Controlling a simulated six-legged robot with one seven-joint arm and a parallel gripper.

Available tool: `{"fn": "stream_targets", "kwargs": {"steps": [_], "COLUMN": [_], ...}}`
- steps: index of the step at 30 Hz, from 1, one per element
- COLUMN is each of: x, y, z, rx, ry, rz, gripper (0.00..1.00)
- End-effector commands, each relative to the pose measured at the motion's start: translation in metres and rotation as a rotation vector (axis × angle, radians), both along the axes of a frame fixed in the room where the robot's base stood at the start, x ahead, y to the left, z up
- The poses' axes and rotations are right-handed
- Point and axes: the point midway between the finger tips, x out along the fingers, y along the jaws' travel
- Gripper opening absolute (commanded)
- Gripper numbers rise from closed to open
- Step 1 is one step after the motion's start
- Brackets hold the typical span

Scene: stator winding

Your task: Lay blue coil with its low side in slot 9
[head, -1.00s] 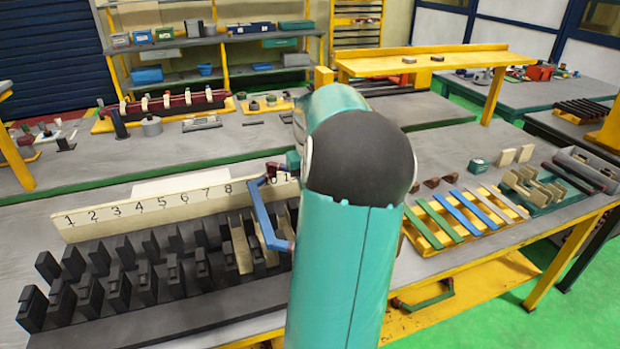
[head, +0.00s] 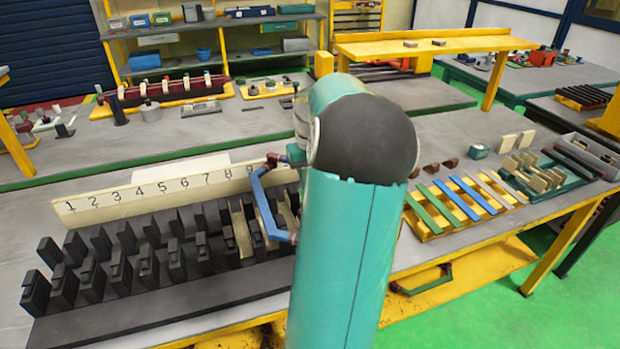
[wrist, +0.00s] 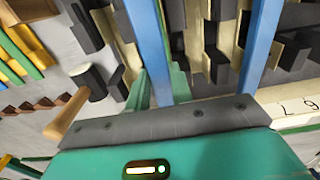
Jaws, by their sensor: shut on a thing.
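The blue coil (head: 261,204) is a bent blue loop with dark red ends, at the right end of the dark stator block (head: 150,318) in the head view. It appears to be above the teeth; its exact height over the slots is unclear. In the wrist view two long blue sides show, one (wrist: 262,45) apart from my gripper and one between the fingers. My gripper (wrist: 161,92) is shut on that side; in the head view it is mostly hidden by my arm. Cream-lined slots (wrist: 226,45) lie beneath. The "9" (wrist: 309,103) shows on the number board. Slot 9's opening is partly hidden.
The cream number board (head: 150,198) stands behind the block. To the right are a yellow rack with coloured strips (head: 431,228), brown wedges (head: 450,164) and a teal tray (head: 550,182). A wooden mallet-like tool (wrist: 68,114) shows in the wrist view.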

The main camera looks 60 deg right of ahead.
Motion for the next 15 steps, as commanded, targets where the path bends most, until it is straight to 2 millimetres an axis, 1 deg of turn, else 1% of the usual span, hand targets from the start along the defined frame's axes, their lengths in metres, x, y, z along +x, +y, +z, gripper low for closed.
{"fn": "stream_targets", "kwargs": {"steps": [15], "x": [0.0], "y": [0.0], "z": [-0.012], "rx": [0.001], "ry": [-0.001], "rz": [0.0], "gripper": [0.0]}}
